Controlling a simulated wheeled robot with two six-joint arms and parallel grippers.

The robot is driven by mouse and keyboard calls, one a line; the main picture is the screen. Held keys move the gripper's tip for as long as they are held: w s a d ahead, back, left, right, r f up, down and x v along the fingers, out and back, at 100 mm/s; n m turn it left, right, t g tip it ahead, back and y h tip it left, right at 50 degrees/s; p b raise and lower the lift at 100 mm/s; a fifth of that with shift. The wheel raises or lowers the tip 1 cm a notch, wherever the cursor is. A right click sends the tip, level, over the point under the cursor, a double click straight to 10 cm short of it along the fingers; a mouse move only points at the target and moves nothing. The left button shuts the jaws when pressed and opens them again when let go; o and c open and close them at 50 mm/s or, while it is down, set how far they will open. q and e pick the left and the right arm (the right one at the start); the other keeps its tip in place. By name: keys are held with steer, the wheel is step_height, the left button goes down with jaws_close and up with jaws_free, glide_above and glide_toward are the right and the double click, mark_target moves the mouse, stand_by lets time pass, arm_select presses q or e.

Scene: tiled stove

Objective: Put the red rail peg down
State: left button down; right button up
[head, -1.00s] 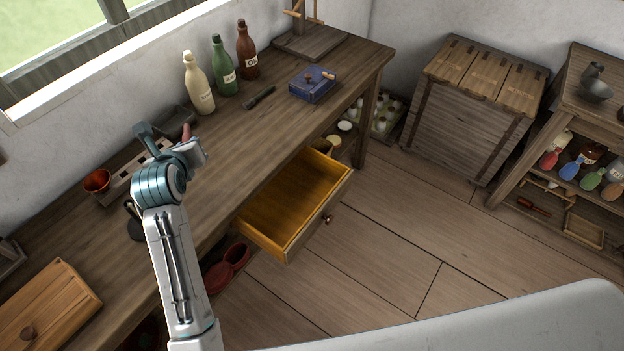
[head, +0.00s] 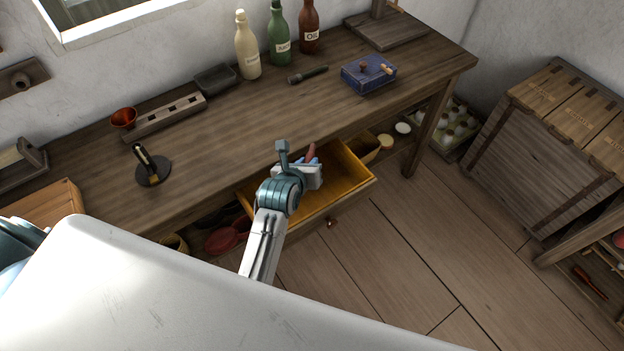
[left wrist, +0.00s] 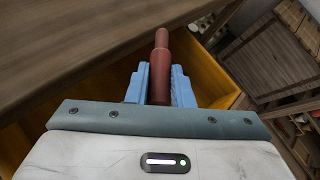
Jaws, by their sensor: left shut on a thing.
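The red rail peg (left wrist: 160,72) is in my left gripper (left wrist: 160,88), whose blue fingers are shut on it from both sides. In the left wrist view the peg points away from the gripper, its narrower end farthest. In the head view my left gripper (head: 311,166) is over the open drawer (head: 357,185), near the workbench's front edge, and the peg (head: 311,152) shows just past it. Whether the peg touches the drawer cannot be told. My right gripper is not in view.
The workbench (head: 225,130) carries a slotted rail (head: 165,117), a red cup (head: 124,117), a dark tray (head: 215,79), several bottles and a blue box (head: 368,74). A black-handled tool on a round base (head: 152,168) stands at the left. The bench's middle is clear.

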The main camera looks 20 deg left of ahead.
arm_select(q)
step_height(320, 180, down, 3)
steer(key=shift+r+p, duration=0.1)
steer(key=shift+p, duration=0.45)
step_height(320, 180, down, 5)
steer(key=shift+f, duration=0.3)
steer(key=shift+w, duration=0.2)
steer(key=w+p, duration=0.1)
steer(key=w, duration=0.3)
steer(key=shift+s+f+p, duration=0.1)
steer(key=shift+f+p, duration=0.2)
steer(key=shift+f, duration=0.45)
steer(key=shift+s, duration=0.1)
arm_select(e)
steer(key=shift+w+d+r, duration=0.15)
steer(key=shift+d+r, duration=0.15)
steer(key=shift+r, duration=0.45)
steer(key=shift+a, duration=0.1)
